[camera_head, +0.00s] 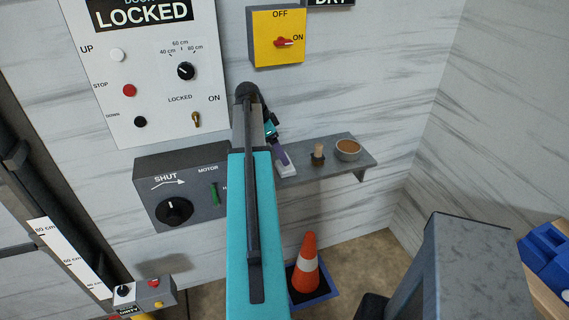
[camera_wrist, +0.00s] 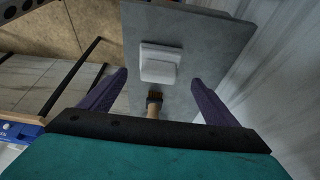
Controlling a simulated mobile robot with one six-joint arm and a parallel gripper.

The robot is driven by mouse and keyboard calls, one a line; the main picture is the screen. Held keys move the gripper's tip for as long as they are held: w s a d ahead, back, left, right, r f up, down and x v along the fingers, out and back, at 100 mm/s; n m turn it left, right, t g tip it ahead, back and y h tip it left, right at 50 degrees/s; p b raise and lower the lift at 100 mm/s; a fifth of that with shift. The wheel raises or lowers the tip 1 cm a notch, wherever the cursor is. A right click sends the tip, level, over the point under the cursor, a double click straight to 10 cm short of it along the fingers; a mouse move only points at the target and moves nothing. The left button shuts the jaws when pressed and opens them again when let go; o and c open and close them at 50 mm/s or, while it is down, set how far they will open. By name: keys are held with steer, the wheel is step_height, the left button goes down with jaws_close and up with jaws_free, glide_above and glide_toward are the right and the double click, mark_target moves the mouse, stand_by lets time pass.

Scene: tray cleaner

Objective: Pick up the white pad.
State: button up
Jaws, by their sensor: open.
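The white pad (camera_wrist: 161,52) lies on the grey wall shelf (camera_wrist: 215,30), with a raised block on its near side. In the head view the pad (camera_head: 287,168) shows partly at the shelf's left end, just below my gripper (camera_head: 279,150). In the wrist view my gripper (camera_wrist: 160,78) is open, its two purple fingers spread wide. Their tips lie to either side of the pad's near edge in the picture. I see no contact with the pad, and the height gap is hard to tell.
A wooden-handled brush (camera_head: 318,152) stands beside the pad; the brush (camera_wrist: 153,105) also shows between the fingers in the wrist view. A brown-filled bowl (camera_head: 348,149) sits at the shelf's right. A grey switch box (camera_head: 182,187) is left of the shelf. An orange cone (camera_head: 306,264) stands below.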

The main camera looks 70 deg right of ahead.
mark_target(284, 172)
steer(key=shift+s+d+f, duration=0.1)
steer(key=shift+f, duration=0.35)
steer(key=shift+s+f, duration=0.1)
steer(key=shift+f, duration=0.05)
steer(key=shift+p+x, duration=1.55)
steer(key=shift+x, duration=0.9)
steer(key=c, duration=1.1)
steer(key=shift+r, duration=0.25)
